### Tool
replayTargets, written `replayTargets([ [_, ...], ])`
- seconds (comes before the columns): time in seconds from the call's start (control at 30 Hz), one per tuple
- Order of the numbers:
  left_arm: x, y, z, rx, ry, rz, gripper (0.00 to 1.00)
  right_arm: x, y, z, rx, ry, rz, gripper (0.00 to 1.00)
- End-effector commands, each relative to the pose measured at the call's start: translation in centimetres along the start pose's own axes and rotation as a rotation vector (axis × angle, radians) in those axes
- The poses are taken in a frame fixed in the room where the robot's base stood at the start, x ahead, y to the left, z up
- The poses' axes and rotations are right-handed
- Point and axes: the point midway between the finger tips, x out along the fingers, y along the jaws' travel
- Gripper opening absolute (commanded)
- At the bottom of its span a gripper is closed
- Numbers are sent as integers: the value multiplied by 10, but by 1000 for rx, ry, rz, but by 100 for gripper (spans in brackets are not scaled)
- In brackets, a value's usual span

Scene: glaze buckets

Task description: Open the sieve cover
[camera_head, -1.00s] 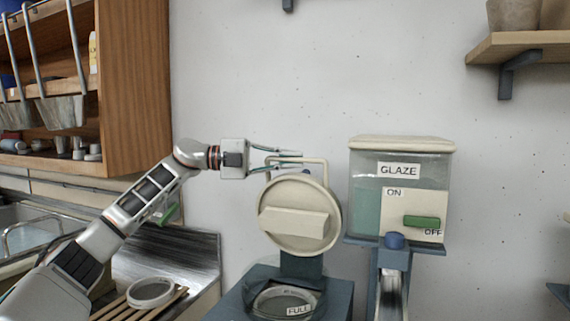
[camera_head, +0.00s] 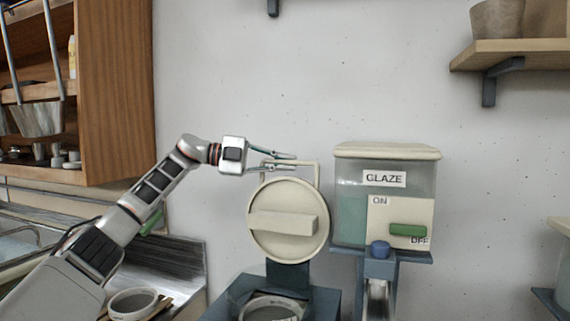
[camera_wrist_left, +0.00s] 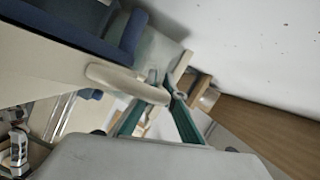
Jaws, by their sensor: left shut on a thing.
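The round cream sieve cover (camera_head: 285,243) stands upright on its edge at the back of a blue-grey stand (camera_head: 225,308), its block-shaped grip facing me. A thin cream loop handle (camera_head: 318,178) rises above the cover. The round sieve opening (camera_head: 272,309) in the stand below is uncovered, partly cut off by the picture's bottom edge. My left gripper (camera_head: 283,161) is at the loop's top left, shut on the handle. In the left wrist view its teal fingertips (camera_wrist_left: 166,90) come together beside a cream piece. My right gripper is not in view.
A glaze tank (camera_head: 350,205) with a green ON/OFF lever (camera_head: 407,230) stands close right of the cover. A small round dish (camera_head: 133,303) sits on a wooden rack at lower left. A wooden cabinet (camera_head: 115,95) is at left, a shelf (camera_head: 515,53) at upper right.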

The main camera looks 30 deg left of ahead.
Motion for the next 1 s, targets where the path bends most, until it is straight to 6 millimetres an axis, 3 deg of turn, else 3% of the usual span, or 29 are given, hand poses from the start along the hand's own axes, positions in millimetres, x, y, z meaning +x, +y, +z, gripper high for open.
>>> replayTargets([
  [0.13, -1, -2, 0, 1, 0, -3, 0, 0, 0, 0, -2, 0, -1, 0],
  [0.17, -1, -2, 0, 2, 0, -3, 14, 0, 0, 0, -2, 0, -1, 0],
  [0.2, -1, -1, 0, 2, 0, -3, 17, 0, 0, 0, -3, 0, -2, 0],
  [0.57, -4, 0, 0, 1, -1, -2, 17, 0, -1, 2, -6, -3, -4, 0],
  [0.77, -31, -1, 0, 1, -3, -3, 17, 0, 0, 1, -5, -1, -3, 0],
  [1.0, -81, -1, 0, 0, -3, -4, 17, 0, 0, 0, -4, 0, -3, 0],
])
